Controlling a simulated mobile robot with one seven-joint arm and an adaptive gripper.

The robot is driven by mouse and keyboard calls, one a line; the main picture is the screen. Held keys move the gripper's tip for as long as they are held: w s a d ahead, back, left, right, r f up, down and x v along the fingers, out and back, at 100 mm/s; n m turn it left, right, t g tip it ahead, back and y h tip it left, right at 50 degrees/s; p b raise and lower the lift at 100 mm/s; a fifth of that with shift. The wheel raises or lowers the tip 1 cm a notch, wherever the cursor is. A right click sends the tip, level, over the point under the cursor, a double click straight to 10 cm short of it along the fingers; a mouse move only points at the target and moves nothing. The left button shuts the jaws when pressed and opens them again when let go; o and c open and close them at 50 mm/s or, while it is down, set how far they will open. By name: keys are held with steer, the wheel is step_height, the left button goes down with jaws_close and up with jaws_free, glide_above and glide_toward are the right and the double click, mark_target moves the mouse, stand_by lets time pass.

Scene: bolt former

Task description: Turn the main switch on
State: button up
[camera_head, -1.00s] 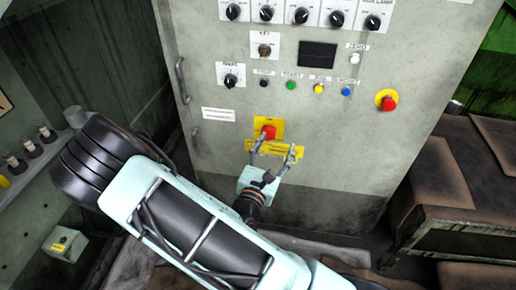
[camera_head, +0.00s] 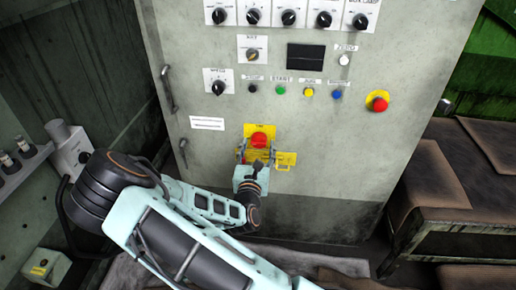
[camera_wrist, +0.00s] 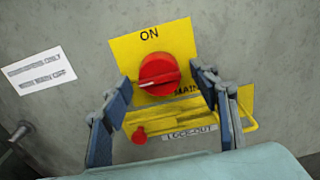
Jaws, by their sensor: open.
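The main switch is a red knob (camera_wrist: 158,74) on a yellow plate (camera_wrist: 124,47) marked ON at its top. Its grip bar lies nearly level in the wrist view. The knob also shows in the head view (camera_head: 259,140). My gripper (camera_wrist: 160,79) is open, with one finger on each side of the knob's lower part. I cannot tell whether the fingers touch it. A yellow lock-out bar (camera_wrist: 246,126) with a small red piece (camera_wrist: 139,135) sits below the knob, between and beside the fingers. My gripper also shows in front of the plate in the head view (camera_head: 256,153).
A red emergency button (camera_head: 379,103) is to the right on the cabinet. Selector knobs and coloured buttons (camera_head: 280,90) sit above the switch. Door handles (camera_head: 168,88) are at left. A brown-topped bench (camera_head: 450,180) stands at right.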

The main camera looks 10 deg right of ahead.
steer(key=shift+w+d, duration=0.1)
steer(key=shift+w, duration=0.15)
steer(key=c, duration=1.2)
steer(key=shift+o, duration=0.2)
